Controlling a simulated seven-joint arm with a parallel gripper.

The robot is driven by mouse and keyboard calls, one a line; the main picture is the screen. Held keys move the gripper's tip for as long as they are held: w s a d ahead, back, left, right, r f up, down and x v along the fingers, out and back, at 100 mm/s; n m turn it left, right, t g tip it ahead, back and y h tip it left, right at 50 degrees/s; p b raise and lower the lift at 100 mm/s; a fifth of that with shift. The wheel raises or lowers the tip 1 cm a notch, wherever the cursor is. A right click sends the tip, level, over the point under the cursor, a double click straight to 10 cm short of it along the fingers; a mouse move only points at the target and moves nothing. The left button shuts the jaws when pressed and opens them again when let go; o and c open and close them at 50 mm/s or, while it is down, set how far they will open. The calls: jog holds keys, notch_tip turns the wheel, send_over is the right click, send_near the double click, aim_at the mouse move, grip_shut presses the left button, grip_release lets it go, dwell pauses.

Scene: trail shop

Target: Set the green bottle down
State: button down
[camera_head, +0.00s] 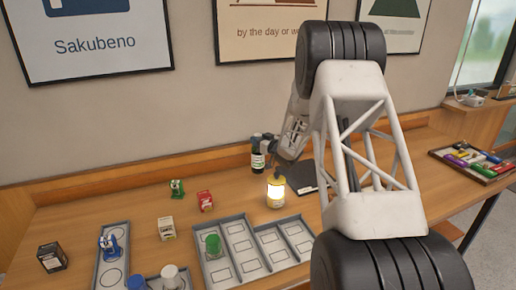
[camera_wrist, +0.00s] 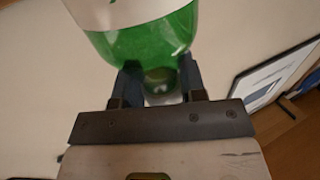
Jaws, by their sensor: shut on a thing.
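The green bottle (camera_wrist: 140,42) is between the two fingers of my gripper (camera_wrist: 158,80) in the wrist view. Its body is translucent green with a white label. In the head view the bottle (camera_head: 257,160) looks dark green with a pale label. It is roughly upright at the back of the wooden table (camera_head: 115,208), in front of the wall. My gripper (camera_head: 266,145) is shut on it from the right. I cannot tell whether its base touches the table.
A glowing yellow lantern (camera_head: 276,193) stands just in front of the bottle. A dark flat item (camera_head: 303,179) lies to the right. Grey compartment trays (camera_head: 262,246) hold a green-topped item (camera_head: 213,246). Small boxes (camera_head: 205,200) stand left. The table's back left is clear.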

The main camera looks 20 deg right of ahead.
jog(key=shift+f, duration=1.95)
jog(key=c, duration=0.7)
grip_release()
jog(key=v, duration=1.2)
